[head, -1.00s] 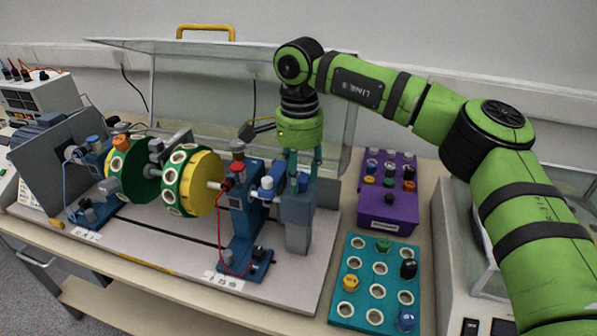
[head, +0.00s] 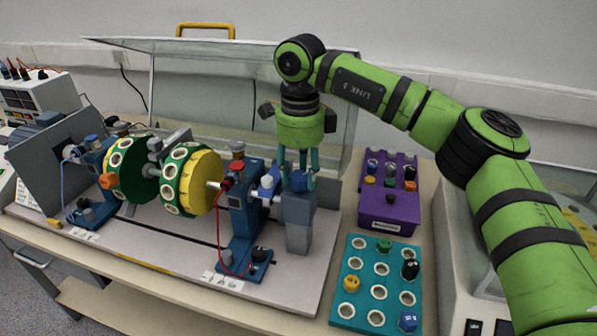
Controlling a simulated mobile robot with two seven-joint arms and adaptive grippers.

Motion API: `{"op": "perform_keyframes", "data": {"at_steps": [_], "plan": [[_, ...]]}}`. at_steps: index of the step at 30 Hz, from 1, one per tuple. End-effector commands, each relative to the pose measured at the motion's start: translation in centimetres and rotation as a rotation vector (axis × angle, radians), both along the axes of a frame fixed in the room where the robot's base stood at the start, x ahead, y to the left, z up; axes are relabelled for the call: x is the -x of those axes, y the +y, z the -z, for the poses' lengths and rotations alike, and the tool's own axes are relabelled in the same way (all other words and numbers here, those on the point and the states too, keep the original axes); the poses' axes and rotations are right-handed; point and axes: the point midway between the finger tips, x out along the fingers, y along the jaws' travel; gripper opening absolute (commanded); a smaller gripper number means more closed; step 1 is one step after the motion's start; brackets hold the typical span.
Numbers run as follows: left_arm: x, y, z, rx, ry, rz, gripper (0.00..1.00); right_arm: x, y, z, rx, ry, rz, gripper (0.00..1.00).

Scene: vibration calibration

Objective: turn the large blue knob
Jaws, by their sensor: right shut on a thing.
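The large blue knob (head: 298,181) sits on top of the grey block at the right end of the shaft rig. My right gripper (head: 298,182) points straight down from above, its teal fingers on either side of the knob and shut on it. The fingers partly hide the knob. The rig carries a green-rimmed yellow disc (head: 202,181) and a second green disc (head: 130,168) on one shaft. An orange piece (head: 107,181) sits at the left of the second disc. My left gripper is not in view.
A purple box (head: 388,215) with small coloured knobs stands to the right. A teal tray (head: 361,314) with several holes and coloured pieces lies in front of it. A clear cover (head: 200,85) stands raised behind the rig. A red cable (head: 220,235) hangs at the blue stand.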

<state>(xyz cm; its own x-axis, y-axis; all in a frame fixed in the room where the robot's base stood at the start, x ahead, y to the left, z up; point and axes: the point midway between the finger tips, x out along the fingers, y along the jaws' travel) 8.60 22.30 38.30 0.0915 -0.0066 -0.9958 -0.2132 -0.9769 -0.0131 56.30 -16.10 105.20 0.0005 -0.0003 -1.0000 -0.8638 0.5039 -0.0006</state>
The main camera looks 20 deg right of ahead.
Motion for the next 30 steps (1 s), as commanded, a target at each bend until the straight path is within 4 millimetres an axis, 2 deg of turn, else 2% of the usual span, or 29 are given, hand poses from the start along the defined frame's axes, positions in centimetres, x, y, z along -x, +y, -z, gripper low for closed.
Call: {"op": "perform_keyframes", "data": {"at_steps": [18, 30], "plan": [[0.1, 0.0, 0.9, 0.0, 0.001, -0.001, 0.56, 0.1, -0.2, 0.1, 0.008, 0.0, 0.573, 0.11], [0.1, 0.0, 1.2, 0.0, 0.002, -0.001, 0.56, 0.2, 0.0, 0.1, 0.008, 0.003, 0.799, 0.11]]}}
